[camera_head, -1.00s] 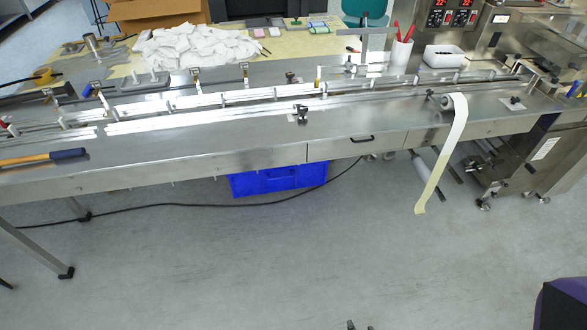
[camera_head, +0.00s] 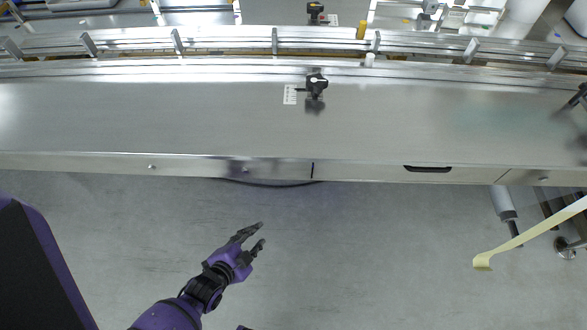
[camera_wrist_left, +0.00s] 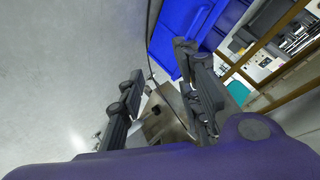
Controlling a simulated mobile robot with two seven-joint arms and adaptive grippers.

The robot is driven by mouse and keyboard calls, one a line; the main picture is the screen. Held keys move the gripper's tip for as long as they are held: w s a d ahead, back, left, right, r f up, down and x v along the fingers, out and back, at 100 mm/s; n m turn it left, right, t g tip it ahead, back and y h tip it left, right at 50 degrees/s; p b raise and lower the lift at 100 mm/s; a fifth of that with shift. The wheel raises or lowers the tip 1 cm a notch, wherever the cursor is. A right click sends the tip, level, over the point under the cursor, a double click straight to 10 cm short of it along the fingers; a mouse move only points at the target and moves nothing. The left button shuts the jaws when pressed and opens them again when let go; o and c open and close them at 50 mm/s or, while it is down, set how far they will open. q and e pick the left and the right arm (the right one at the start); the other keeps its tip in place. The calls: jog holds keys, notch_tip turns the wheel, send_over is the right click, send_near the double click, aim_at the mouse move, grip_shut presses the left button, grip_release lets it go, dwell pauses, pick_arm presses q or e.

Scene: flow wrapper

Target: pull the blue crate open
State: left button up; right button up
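The blue crate (camera_wrist_left: 182,28) shows at the upper middle of the left wrist view, beyond my left gripper's fingers and partly behind one of them. In the head view now it is hidden under the steel machine table. My left gripper (camera_head: 261,235) is in front of the table's front edge, low over the floor, with its fingers apart. In the left wrist view my left gripper (camera_wrist_left: 160,98) is open and empty, and apart from the crate. My right gripper cannot be made out in either view.
The long steel table (camera_head: 200,120) spans the head view, with a drawer handle (camera_head: 428,169) at right. A paper strip (camera_head: 530,235) hangs at the right. A black cable (camera_head: 270,183) lies along the floor below the table edge. The grey floor (camera_head: 370,250) in front is clear.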

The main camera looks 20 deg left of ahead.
pick_arm(q)
jog(key=w+f+m+t+b, duration=0.1)
jog(key=w+f+b, duration=0.4)
jog(key=w, duration=0.7)
jog(key=w+a+f+m+t+b, duration=0.1)
jog(key=w+f+m+b, duration=0.3)
jog(key=w+b, duration=0.6)
jog(key=w+f+m+t+b, duration=0.3)
jog(key=w+f+b, duration=0.4)
jog(key=w, duration=0.9)
jog(key=shift+a+b, duration=0.25)
jog(key=shift+b, duration=0.25)
jog(key=shift+w, duration=0.55)
grip_shut()
pick_arm(e)
notch_tip(320, 180, down, 23)
jog(key=w+g, duration=0.1)
jog(key=w, duration=0.1)
jog(key=shift+d+n, duration=0.3)
